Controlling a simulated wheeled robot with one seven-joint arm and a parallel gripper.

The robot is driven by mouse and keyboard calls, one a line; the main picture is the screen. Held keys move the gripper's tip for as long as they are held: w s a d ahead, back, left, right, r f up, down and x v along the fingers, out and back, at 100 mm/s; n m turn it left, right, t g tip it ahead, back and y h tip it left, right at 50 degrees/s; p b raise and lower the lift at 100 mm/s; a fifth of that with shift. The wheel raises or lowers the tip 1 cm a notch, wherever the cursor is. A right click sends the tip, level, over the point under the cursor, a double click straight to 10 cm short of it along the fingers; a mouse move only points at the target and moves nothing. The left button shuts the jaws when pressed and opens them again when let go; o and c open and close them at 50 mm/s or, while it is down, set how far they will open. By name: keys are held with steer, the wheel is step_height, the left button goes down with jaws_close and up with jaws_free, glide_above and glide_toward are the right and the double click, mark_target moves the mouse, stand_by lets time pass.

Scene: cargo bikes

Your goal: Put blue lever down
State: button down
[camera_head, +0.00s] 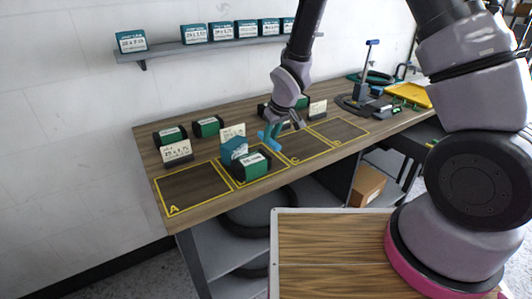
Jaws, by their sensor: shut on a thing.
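The light blue lever (268,138) hangs from my gripper (285,123). My gripper is shut on it, above the workbench near the line between squares B and C. The small view does not show whether the lever's lower end touches the bench. The fingertips are partly hidden by the gripper's own body.
The wooden workbench (205,187) has yellow-outlined squares; A is bare. A green box (252,165) and a teal box (234,150) stand in B. Label cards and boxes line the back. A blue-handled pump (368,75) and yellow tray (415,95) are at right.

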steer(key=shift+f, duration=2.65)
steer(key=c, duration=1)
jaws_free()
steer(key=shift+f, duration=0.1)
steer(key=v, duration=1.2)
steer(key=shift+d, duration=0.1)
